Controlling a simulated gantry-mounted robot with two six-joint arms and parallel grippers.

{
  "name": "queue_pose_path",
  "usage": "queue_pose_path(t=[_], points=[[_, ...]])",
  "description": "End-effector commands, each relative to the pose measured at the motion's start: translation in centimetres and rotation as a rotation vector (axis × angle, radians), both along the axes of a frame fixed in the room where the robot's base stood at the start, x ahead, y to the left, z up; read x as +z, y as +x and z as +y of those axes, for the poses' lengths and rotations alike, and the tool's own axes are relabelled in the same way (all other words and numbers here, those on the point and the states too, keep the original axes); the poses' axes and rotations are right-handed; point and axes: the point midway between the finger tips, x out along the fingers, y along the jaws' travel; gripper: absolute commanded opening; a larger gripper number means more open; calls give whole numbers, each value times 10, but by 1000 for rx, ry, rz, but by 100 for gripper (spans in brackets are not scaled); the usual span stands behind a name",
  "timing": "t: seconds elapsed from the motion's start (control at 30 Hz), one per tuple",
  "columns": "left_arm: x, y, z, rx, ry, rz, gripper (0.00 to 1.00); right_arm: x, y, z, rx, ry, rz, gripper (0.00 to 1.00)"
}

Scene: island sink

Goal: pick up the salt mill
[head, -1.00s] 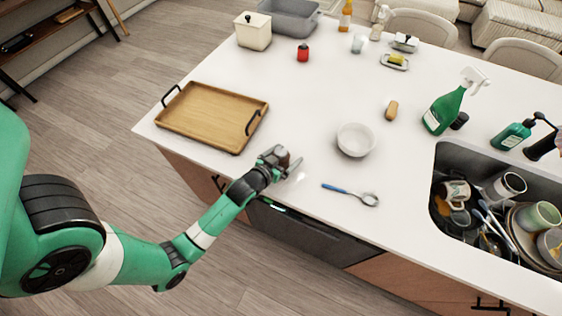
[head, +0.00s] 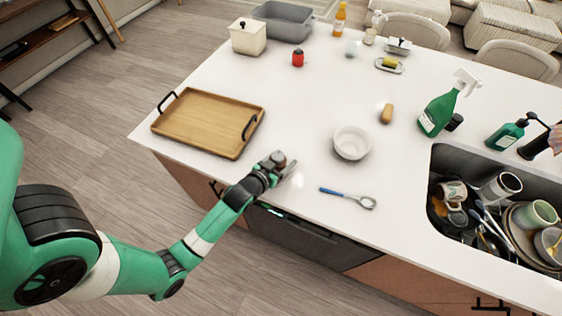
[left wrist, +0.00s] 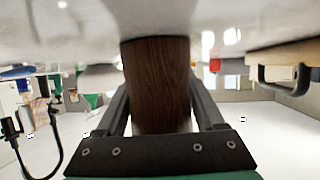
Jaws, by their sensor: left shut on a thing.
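The salt mill (left wrist: 157,85) appears to be the dark brown wooden cylinder between my fingers in the left wrist view. My left gripper (left wrist: 160,112) is shut on it, with one finger along each side. In the head view my left gripper (head: 281,165) is low at the near edge of the white counter, between the wooden tray and the white bowl. There the mill is mostly hidden by the gripper, and I cannot tell whether it touches the counter. My right gripper is not in view.
A wooden tray (head: 208,122) lies left of the gripper. A white bowl (head: 351,142) and a blue-handled utensil (head: 347,197) lie to its right. A green spray bottle (head: 440,112) stands by the sink (head: 442,161), which is full of dishes. The counter's middle is clear.

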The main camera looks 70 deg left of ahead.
Motion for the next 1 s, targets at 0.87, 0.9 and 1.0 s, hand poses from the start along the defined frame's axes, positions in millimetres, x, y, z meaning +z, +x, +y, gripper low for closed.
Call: queue_pose_path(t=[0.87,0.9,1.0], points=[[126,-98,-92,-5,0,-1,3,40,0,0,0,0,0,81],[127,-100,-94,-4,1,0,3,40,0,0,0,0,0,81],[129,-103,-95,-1,0,-1,3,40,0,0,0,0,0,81]])
